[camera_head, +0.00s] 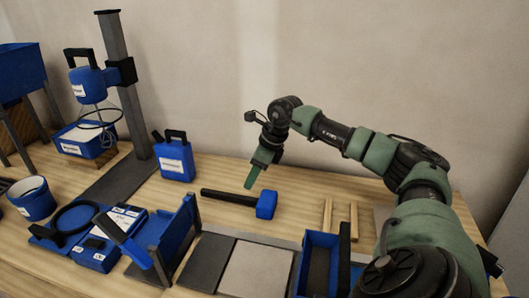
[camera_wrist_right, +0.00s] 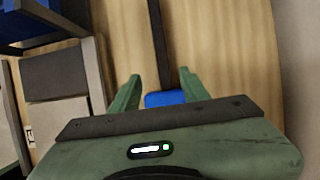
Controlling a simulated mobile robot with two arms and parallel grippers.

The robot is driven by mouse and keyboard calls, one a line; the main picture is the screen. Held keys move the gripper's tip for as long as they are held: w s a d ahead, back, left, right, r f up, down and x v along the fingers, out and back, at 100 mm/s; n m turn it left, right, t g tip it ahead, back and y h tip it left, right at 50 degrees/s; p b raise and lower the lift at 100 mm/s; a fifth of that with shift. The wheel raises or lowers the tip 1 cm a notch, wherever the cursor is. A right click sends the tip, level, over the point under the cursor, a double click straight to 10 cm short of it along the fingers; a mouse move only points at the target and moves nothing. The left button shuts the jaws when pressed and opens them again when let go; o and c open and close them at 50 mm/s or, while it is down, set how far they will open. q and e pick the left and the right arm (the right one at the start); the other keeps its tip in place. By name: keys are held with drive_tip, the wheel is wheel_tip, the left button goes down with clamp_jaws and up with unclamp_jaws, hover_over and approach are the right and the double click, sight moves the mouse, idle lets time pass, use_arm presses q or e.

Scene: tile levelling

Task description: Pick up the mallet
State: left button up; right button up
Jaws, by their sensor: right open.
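The mallet lies on the wooden table, with a blue head (camera_head: 266,204) at the right and a black handle (camera_head: 228,196) pointing left. My right gripper (camera_head: 256,178) is above the table just behind the mallet, near where handle and head meet, apart from it in the head view. In the right wrist view the open fingers (camera_wrist_right: 156,90) stand either side of the blue head (camera_wrist_right: 166,98), which is partly hidden by the gripper body. The black handle (camera_wrist_right: 159,45) runs away between and beyond the fingertips. My left gripper is not in view.
A blue canister (camera_head: 175,160) stands behind the handle's left end. A blue upright frame (camera_head: 178,235), grey and pale tiles (camera_head: 256,268) and a blue open box (camera_head: 318,262) are in front. Wooden strips (camera_head: 340,218) lie to the right. The wall is behind.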

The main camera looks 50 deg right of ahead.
sight(245, 197)
wheel_tip(245, 197, down, 4)
drive_tip(key=shift+r+b, duration=0.1)
drive_tip(key=shift+b, duration=0.95)
drive_tip(key=shift+w+f, duration=0.15)
drive_tip(key=shift+f, duration=0.1)
drive_tip(key=b+x, duration=0.1)
drive_tip(key=x, duration=0.5)
drive_tip(key=shift+w+f, duration=0.1)
drive_tip(key=shift+w, duration=0.2)
drive_tip(key=shift+w+f, duration=0.1)
drive_tip(key=shift+f, duration=0.2)
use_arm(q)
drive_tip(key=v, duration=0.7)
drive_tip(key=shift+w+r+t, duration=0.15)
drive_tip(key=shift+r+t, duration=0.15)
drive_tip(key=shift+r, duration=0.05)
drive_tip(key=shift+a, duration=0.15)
use_arm(e)
drive_tip(key=shift+r, duration=0.1)
clamp_jaws()
